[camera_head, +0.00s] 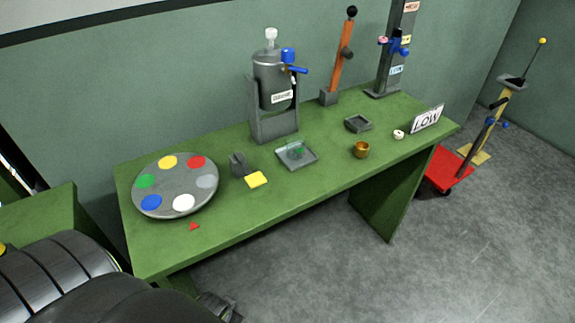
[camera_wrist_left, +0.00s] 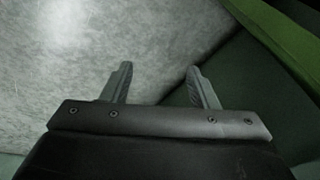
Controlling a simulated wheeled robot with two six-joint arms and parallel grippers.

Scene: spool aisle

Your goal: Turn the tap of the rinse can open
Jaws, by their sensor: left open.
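The rinse can (camera_head: 272,78) is a grey cylinder with a small white label, held upright in a grey stand (camera_head: 272,124) at the back of the green table. Its blue tap (camera_head: 289,57) is at the can's upper right, with a blue lever pointing right. My left gripper (camera_wrist_left: 160,68) is open and empty in the left wrist view, with floor and a dark green panel beyond its fingers. In the head view my left arm comes in at the bottom left, below the table's front edge and far from the can. My right gripper is not in view.
An orange lever post (camera_head: 341,65) stands right of the can. Floor is clear in front.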

